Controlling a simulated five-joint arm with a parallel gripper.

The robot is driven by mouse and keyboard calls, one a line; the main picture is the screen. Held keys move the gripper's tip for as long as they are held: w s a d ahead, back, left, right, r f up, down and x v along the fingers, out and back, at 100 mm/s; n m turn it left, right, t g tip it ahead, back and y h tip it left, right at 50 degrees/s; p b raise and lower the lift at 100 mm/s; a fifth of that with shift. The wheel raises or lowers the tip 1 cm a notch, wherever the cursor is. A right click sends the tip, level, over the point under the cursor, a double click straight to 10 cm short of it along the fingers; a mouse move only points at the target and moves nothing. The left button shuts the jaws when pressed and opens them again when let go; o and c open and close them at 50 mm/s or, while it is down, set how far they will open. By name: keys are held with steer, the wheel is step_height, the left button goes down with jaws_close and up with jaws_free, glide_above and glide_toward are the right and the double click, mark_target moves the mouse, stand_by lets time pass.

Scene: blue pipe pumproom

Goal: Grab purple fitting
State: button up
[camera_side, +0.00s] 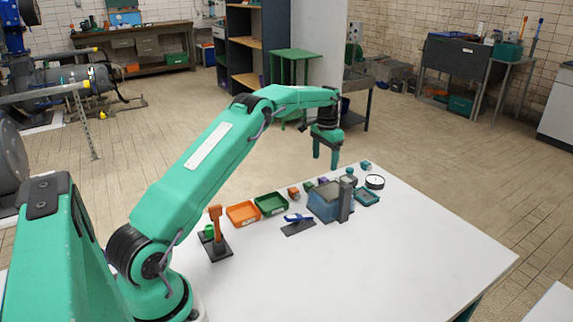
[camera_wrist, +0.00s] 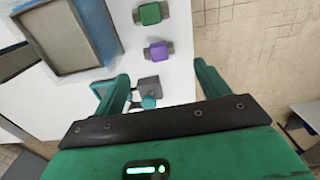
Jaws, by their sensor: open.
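The purple fitting (camera_wrist: 158,52) lies on the white table, a purple block with grey ends. In the wrist view it is just beyond my fingertips, roughly between their lines. In the side view the purple fitting (camera_side: 323,182) is small and partly hidden behind the blue box. My gripper (camera_side: 325,168) is above the table's far part, pointing down, open and empty. In the wrist view my gripper (camera_wrist: 164,82) shows its two fingers wide apart, with a grey and teal piece (camera_wrist: 148,90) seen between them, near the left finger.
A green fitting (camera_wrist: 150,13) lies beyond the purple one. A blue box (camera_side: 322,207) with a dark upright stands close by. An orange tray (camera_side: 242,213), a green tray (camera_side: 271,203) and a round gauge (camera_side: 375,181) are also on the table. The table's front is clear.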

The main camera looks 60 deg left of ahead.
mark_target(324, 179)
steer(key=shift+d+f, duration=0.1)
steer(key=shift+f, duration=3.8)
steer(key=shift+w, duration=0.1)
steer(key=c, duration=1.1)
steer(key=shift+c, duration=0.2)
steer(key=shift+r, duration=0.1)
step_height(324, 179, up, 10)
